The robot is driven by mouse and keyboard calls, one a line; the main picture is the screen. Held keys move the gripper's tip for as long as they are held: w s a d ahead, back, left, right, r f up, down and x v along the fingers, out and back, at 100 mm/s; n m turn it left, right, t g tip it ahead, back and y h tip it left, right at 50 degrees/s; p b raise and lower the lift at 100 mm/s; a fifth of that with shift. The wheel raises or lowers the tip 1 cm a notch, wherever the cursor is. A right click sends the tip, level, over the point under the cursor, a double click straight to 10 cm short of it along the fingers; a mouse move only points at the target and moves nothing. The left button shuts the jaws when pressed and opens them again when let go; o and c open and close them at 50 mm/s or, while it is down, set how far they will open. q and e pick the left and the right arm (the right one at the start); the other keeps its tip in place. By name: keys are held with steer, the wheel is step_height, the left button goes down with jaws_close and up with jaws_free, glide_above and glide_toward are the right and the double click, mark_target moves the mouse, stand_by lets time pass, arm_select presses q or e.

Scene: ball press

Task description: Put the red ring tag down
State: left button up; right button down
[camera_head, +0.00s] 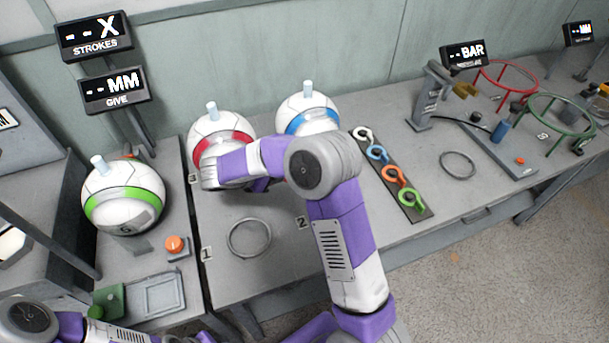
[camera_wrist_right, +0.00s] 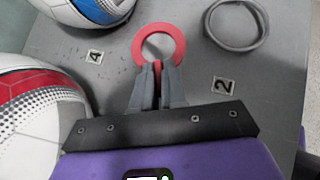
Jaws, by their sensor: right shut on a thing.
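The red ring tag (camera_wrist_right: 138,45) is pinched by its tab between the fingers of my right gripper (camera_wrist_right: 158,70) in the right wrist view. Its ring points away from the fingers over the grey tabletop, between the labels 4 and 2; whether it touches the table I cannot tell. In the head view my right arm hides the gripper and tag. The red-banded ball (camera_head: 219,131) is left of the gripper, the blue-banded ball (camera_head: 306,113) beyond it. My left arm shows at the bottom left, but its gripper is out of view.
A dark strip (camera_head: 421,212) holds white, blue, orange and green tags to the right. A grey ring (camera_head: 249,237) lies near label 1; another (camera_wrist_right: 237,24) lies close beyond label 2. A green-banded ball (camera_head: 123,197) stands left. Bare table lies around the held tag.

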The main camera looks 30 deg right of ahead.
step_height(320, 180, down, 10)
steer(key=b, duration=0.3)
steer(key=shift+r, duration=0.1)
steer(key=shift+f+b, duration=0.2)
steer(key=shift+b, duration=0.15)
steer(key=c, duration=1.2)
jaws_free()
steer(key=shift+r, duration=0.15)
